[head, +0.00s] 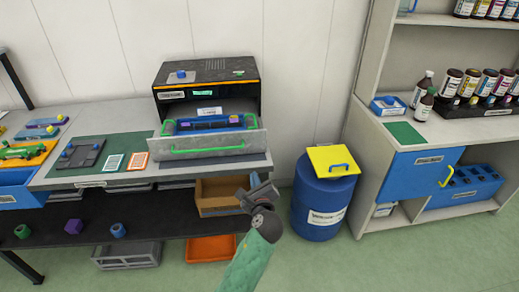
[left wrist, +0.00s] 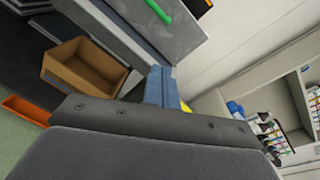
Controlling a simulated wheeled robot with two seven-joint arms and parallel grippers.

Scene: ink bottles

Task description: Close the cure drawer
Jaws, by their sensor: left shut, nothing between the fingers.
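The cure drawer's grey front panel (head: 250,143) stands pulled out from the black cure unit (head: 205,72) on the bench, with a green bar handle (head: 208,149). Inside the drawer is a blue tray (head: 188,127) with green grips and purple pieces. My left gripper (head: 254,184) is shut and empty, below and in front of the drawer's right end, apart from it in the head view. In the left wrist view, the shut blue fingers (left wrist: 159,86) are below the drawer front (left wrist: 187,32), and its green handle (left wrist: 158,11) shows at the top. My right gripper is out of view.
An open brown bin (head: 218,207) sits under the bench, just left of my gripper. A blue barrel (head: 320,207) with a yellow lid (head: 333,160) stands to the right. A cabinet with a blue door (head: 420,178) is farther right. Green floor is free in front.

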